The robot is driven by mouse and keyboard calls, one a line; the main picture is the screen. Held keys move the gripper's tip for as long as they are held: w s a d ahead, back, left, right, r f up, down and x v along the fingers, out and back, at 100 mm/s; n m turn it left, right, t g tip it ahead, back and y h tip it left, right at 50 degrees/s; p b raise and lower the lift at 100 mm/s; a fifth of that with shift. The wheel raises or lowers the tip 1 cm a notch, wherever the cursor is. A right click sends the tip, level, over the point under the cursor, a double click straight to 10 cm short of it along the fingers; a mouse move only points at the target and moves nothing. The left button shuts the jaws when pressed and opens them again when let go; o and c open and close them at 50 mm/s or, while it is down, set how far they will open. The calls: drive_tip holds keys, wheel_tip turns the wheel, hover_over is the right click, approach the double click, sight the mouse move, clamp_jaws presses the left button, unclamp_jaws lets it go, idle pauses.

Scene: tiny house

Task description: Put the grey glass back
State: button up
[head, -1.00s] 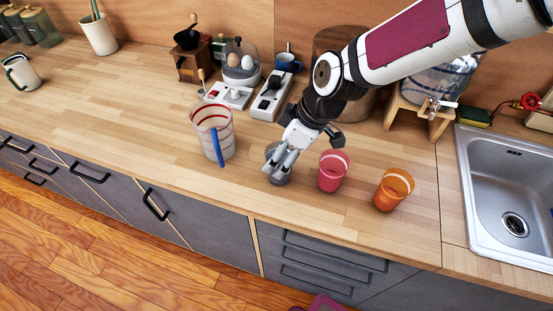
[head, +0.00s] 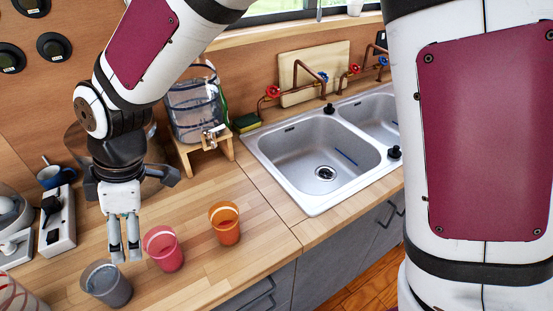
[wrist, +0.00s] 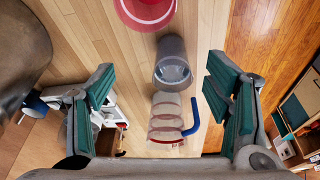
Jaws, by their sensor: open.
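The grey glass (head: 107,286) stands upright on the wooden counter, left of the pink-red glass (head: 163,249) and the orange glass (head: 224,224). My gripper (head: 125,256) points down, its fingertips by the grey glass's rim in the head view. In the wrist view the fingers are spread wide and empty. There the grey glass (wrist: 172,65) shows beyond the fingertips, apart from both, with the red glass (wrist: 145,12) near the top edge.
A red-striped pitcher with a blue handle (wrist: 166,122) stands near the grey glass. A power strip (head: 57,222), a blue mug (head: 55,176) and a water dispenser on a wooden stand (head: 203,150) are behind. The sink (head: 320,150) is right.

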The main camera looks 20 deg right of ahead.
drive_tip(key=d+r+m+t+h, duration=0.1)
drive_tip(key=d+r+m, duration=0.2)
drive_tip(key=d, duration=0.4)
drive_tip(key=w+d+r+m+t+h, duration=0.1)
drive_tip(key=d+r+m, duration=0.2)
drive_tip(key=d, duration=0.4)
drive_tip(key=d+r+m+t+h, duration=0.1)
drive_tip(key=d+r+m+t, duration=0.2)
drive_tip(key=d, duration=0.4)
drive_tip(key=s+d+r+m, duration=0.2)
drive_tip(key=s+d+m, duration=0.3)
drive_tip(key=d, duration=0.2)
drive_tip(key=s+d+r+m, duration=0.3)
drive_tip(key=s+d+m, duration=0.2)
drive_tip(key=d, duration=0.3)
drive_tip(key=shift+s+m, duration=0.3)
